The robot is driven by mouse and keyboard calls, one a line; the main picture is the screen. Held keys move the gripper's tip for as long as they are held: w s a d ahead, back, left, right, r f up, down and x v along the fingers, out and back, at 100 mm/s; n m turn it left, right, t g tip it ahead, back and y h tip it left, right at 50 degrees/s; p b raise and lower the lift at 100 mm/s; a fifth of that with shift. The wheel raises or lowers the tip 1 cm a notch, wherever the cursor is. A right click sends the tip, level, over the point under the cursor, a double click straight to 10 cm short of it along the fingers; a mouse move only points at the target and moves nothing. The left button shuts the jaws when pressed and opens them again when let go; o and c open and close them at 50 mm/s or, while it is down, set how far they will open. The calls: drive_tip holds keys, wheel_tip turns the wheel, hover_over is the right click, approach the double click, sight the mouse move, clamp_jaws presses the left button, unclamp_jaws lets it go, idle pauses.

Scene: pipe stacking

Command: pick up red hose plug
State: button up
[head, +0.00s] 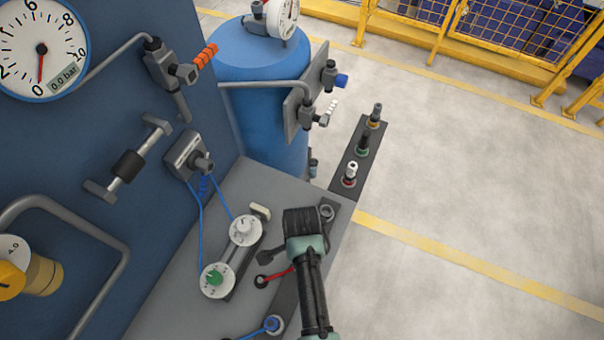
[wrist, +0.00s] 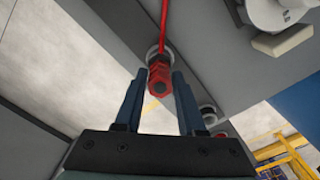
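The red hose plug (wrist: 160,80) shows in the wrist view, with a red hose (wrist: 164,32) running up from it. My gripper (wrist: 161,73) is open, with its two blue-grey fingers on either side of the plug near their tips. Narrow gaps seem to show between the fingers and the plug; contact is hard to tell. In the head view my dark arm end covers much of this spot. There only a short stretch of red hose (head: 278,275) shows beside it, and the plug itself is hidden or too small to make out.
A grey bench top (head: 180,285) carries a white dial (head: 246,230) and a green-centred dial (head: 214,280). A blue hose plug (head: 272,323) sits at the front. A dark strip (head: 340,192) with several fittings extends beyond the bench. Open floor lies right; a blue tank (head: 265,130) stands behind.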

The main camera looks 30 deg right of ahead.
clamp_jaws()
idle(1.1)
